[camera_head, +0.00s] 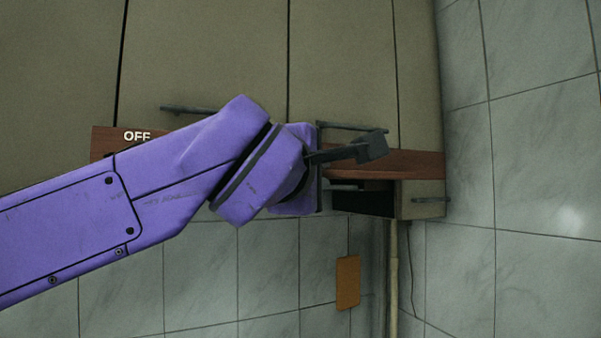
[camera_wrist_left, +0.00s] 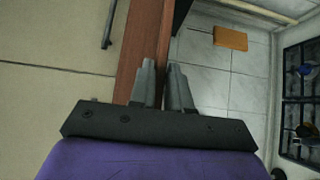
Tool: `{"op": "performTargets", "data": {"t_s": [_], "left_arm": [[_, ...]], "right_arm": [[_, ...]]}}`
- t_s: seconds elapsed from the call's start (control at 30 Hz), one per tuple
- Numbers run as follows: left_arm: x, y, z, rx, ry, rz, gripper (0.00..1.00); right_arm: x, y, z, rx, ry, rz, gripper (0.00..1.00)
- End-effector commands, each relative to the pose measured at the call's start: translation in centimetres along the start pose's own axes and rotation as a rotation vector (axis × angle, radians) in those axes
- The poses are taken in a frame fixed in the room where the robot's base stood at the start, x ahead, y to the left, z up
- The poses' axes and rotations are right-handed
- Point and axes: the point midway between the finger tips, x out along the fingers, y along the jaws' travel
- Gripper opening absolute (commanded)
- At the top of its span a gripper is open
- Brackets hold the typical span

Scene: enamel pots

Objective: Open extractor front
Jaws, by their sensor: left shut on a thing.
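The extractor front is a long reddish-brown wooden strip (camera_head: 418,164) under the beige cupboards in the head view, partly covered by my left arm. In the left wrist view the wooden strip (camera_wrist_left: 138,45) runs away from my fingers. My left gripper (camera_head: 372,148) reaches across it from the left. In the left wrist view the left gripper's (camera_wrist_left: 161,68) two grey fingers lie close together at the strip's right-hand edge, shut on it. The exact contact is hard to see. My right gripper shows in neither view.
Beige cupboard doors (camera_head: 345,60) with dark bar handles (camera_head: 430,200) are above and beside the strip. A dark gap (camera_head: 365,202) lies below it. A vertical pipe (camera_head: 394,270) and an orange-brown plate (camera_head: 347,282) are at the tiled wall. An "OFF" label (camera_head: 137,136) shows at left.

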Motion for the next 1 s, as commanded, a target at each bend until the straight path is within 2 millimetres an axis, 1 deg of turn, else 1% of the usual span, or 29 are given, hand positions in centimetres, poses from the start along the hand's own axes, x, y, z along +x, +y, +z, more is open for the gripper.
{"op": "performTargets", "data": {"t_s": [0.13,0.17,0.2,0.47,0.57,0.67,0.8,0.9,1.0], "left_arm": [[0.0,-0.2,0.1,0.000,-0.002,-0.005,0.00],[0.0,-0.2,0.1,0.001,-0.002,-0.005,0.27],[0.0,-0.2,0.1,0.001,-0.002,-0.005,0.38],[0.0,-0.2,0.0,0.001,0.000,-0.004,0.38],[-0.7,-0.3,0.0,0.001,0.000,-0.002,0.38],[-2.5,-0.5,0.0,0.000,0.000,0.000,0.38],[-6.0,-0.6,-0.1,0.000,0.000,0.001,0.38],[-8.2,-0.6,0.0,0.001,-0.001,0.000,0.38],[-9.7,-0.4,0.0,0.000,-0.001,-0.002,0.38]], "right_arm": [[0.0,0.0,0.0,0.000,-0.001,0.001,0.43],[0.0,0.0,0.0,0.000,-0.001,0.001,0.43],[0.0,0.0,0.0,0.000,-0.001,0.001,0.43],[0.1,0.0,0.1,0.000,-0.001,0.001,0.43],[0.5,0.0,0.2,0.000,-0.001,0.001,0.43],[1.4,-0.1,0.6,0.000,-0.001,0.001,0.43],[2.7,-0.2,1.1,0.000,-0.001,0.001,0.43],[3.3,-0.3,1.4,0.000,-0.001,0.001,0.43],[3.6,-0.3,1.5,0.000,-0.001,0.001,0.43]]}}
